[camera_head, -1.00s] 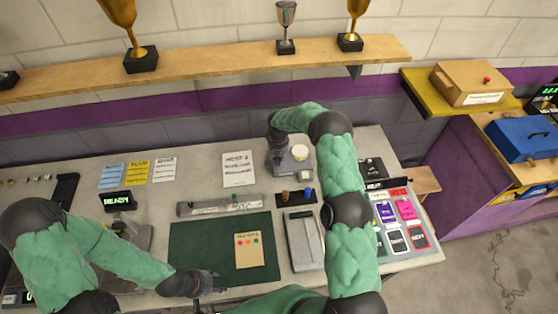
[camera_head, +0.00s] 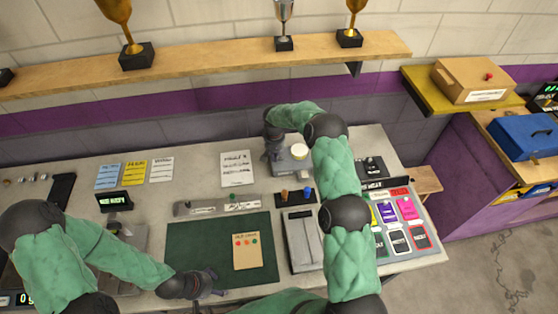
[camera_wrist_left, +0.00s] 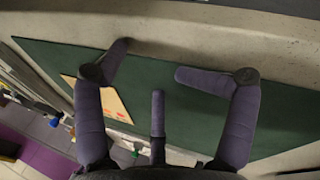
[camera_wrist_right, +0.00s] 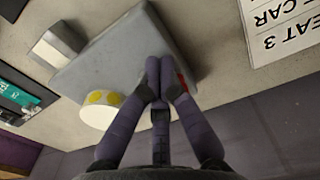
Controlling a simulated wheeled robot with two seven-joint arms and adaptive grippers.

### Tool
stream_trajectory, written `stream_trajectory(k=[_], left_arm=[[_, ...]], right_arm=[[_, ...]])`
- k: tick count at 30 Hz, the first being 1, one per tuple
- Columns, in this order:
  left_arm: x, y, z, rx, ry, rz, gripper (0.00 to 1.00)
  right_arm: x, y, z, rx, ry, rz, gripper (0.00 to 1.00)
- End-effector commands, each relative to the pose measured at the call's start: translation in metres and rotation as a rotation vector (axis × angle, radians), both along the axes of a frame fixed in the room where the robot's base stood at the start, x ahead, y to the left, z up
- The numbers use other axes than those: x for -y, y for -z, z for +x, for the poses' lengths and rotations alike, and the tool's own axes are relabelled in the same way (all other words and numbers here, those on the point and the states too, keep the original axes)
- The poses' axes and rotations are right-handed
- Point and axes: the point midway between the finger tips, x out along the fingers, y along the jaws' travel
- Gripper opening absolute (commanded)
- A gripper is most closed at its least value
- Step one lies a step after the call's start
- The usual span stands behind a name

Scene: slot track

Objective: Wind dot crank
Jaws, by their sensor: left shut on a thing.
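The dot device is a grey box (camera_head: 294,158) at the back of the bench with a round white drum on it. In the right wrist view the grey box (camera_wrist_right: 122,60) shows beside a white drum (camera_wrist_right: 108,110) with yellow dots. My right gripper (camera_head: 272,150) is at the box's left side. Its fingers (camera_wrist_right: 160,85) are together at the box edge, beside a small red part (camera_wrist_right: 183,82). They hide the crank, so I cannot tell if they hold it. My left gripper (camera_head: 214,283) is low over the green mat; its fingers (camera_wrist_left: 160,72) are apart with nothing visible between them.
A card with coloured dots (camera_head: 247,252) lies on the green mat (camera_head: 195,250). A grey slotted unit (camera_head: 303,240) and coloured cards (camera_head: 405,210) are to the right. A small display (camera_head: 114,202) stands at left. A trophy shelf (camera_head: 200,78) runs above the bench.

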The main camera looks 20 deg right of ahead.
Motion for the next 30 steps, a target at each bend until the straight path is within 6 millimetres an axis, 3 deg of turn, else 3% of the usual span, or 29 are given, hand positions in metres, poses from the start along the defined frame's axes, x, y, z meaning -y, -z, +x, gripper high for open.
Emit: stream_trajectory(k=[1,14,19,30], left_arm=[[0.000,0.008,-0.006,-0.018,-0.007,0.000,0.40],[0.000,0.011,-0.006,-0.017,-0.007,0.000,0.40],[0.000,0.017,-0.006,-0.015,-0.005,0.000,0.47],[-0.001,0.023,-0.003,-0.006,-0.004,0.002,0.47]], right_arm=[[-0.001,0.003,0.001,0.001,-0.001,0.000,0.00],[-0.001,0.003,0.003,0.001,0.000,0.000,0.00],[-0.001,0.004,0.008,0.001,-0.001,0.000,0.00],[-0.001,0.004,0.013,-0.001,0.000,0.000,0.00]])
